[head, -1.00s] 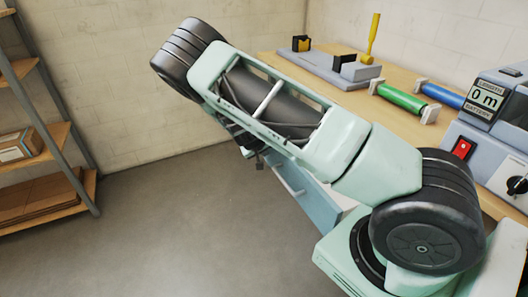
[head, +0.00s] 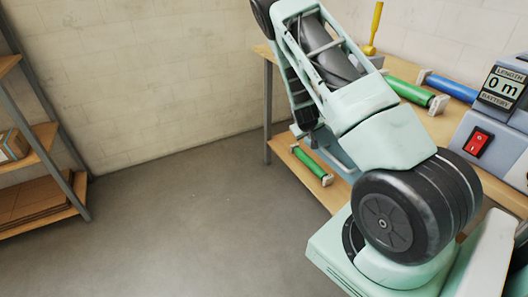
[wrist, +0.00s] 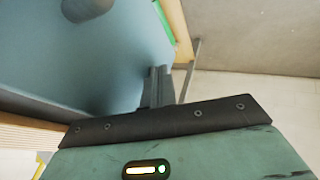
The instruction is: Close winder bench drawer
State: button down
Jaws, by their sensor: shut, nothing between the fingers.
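The winder bench (head: 447,128) has a wooden top and stands at the right in the head view. Its blue-grey drawer (head: 334,152) shows only in part there, under the bench top and behind my arm. How far it stands out cannot be told. In the wrist view, the smooth blue-grey drawer front (wrist: 60,60) fills the upper left, with part of a rounded grey handle (wrist: 88,6) at the top edge. My gripper (wrist: 159,75) is shut and empty, its fingertips at the front's lower right part, touching or very close. In the head view, my arm hides the fingers.
A green roller (head: 312,165) lies on the bench's lower shelf. Green (head: 410,92) and blue (head: 448,88) rollers and a grey machine with a red switch (head: 478,142) are on top. A shelf rack (head: 45,150) stands at the left. The floor (head: 190,220) between is clear.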

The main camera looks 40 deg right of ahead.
jog(key=d, duration=0.3)
jog(key=s+d+b, duration=0.1)
jog(key=d, duration=0.2)
jog(key=s+d, duration=0.1)
jog(key=d, duration=0.2)
jog(key=shift+s+d, duration=0.2)
jog(key=shift+d, duration=0.2)
